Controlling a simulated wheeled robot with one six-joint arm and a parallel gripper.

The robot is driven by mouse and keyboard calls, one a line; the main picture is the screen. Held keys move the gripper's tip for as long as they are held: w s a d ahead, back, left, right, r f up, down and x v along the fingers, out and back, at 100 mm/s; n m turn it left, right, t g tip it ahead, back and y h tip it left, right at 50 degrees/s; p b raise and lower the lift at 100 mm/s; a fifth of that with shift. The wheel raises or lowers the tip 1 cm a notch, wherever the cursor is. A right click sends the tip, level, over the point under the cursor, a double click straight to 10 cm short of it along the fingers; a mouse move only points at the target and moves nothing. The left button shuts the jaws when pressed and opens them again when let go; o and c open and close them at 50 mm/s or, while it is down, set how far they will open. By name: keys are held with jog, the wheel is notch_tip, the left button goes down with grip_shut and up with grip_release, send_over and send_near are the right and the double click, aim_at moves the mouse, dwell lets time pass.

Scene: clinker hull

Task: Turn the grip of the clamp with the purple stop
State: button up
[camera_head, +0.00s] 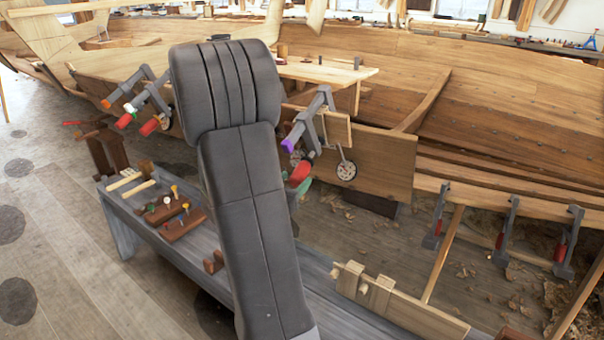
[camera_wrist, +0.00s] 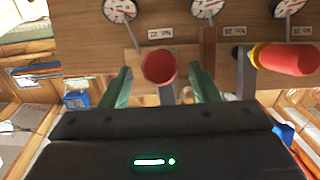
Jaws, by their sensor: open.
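The clamp with the purple stop (camera_head: 288,145) sits on the wooden board right of my arm in the head view. Its grey frame (camera_head: 318,103) stands above the board. A red grip (camera_head: 300,172) shows below the stop, partly behind my arm. My gripper's green fingers (camera_head: 303,187) show just below that grip. In the wrist view my gripper (camera_wrist: 161,78) is open, with one green finger on each side of a red grip (camera_wrist: 159,66) seen end-on. Gaps show on both sides, so the fingers appear apart from it. The purple stop is not visible in the wrist view.
Another red grip with a yellow collar (camera_wrist: 285,58) is at the right of the wrist view. Dial gauges (camera_wrist: 207,8) line the board. More clamps (camera_head: 140,95) stand left of my arm. A grey bench (camera_head: 140,222) runs below, holding small blocks.

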aim_at(302, 173)
jog(key=x, duration=0.5)
jog(key=shift+w+d, duration=0.1)
jog(key=shift+w, duration=0.1)
jog(key=c, duration=1)
